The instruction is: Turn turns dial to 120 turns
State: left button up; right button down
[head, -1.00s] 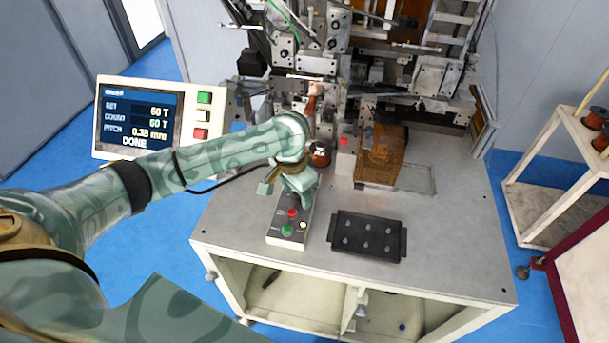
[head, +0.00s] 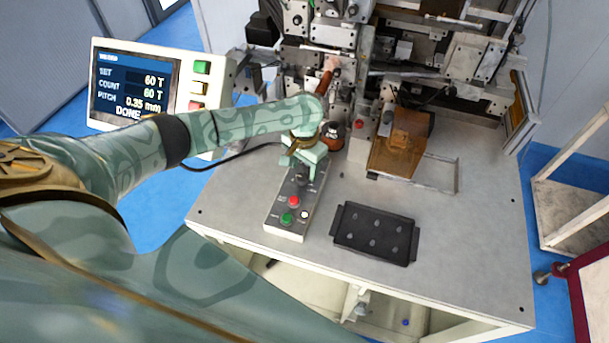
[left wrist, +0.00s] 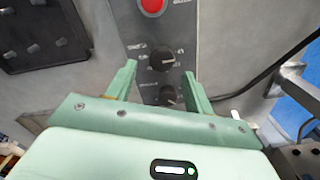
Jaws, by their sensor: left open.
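The control box (head: 290,204) stands on the machine table with green, red and white buttons at its near end. Two black dials show on it in the left wrist view: one dial (left wrist: 163,58) nearer the red button (left wrist: 153,5), and another dial (left wrist: 168,95) farther from it. Their labels are too blurred to read. My left gripper (left wrist: 160,80) is open, its fingers on either side of the farther dial, with no clear contact. In the head view the left gripper (head: 304,168) hangs over the box's far end. The display (head: 133,87) reads SET 60 T, COUNT 60 T, DONE.
A black tray (head: 375,233) lies right of the control box. An amber block (head: 401,145) and the winder mechanism (head: 345,60) stand behind. A copper spool (head: 333,134) sits close beside my left gripper. The table's front right is bare.

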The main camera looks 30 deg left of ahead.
aim_at(302, 179)
pick_arm(q)
jog(key=shift+s+f, duration=0.15)
jog(key=shift+f, duration=0.6)
jog(key=shift+s+a+f, duration=0.15)
jog(key=shift+s+f, duration=0.1)
jog(key=shift+s+f+b, duration=0.1)
jog(key=shift+f+b, duration=0.15)
jog(key=shift+b, duration=0.05)
jog(key=c, duration=1)
jog(key=shift+o, duration=0.2)
pick_arm(e)
jog(key=shift+s+a+f, duration=0.1)
jog(key=shift+a+f, duration=0.25)
jog(key=shift+a, duration=0.1)
jog(key=shift+r, duration=0.15)
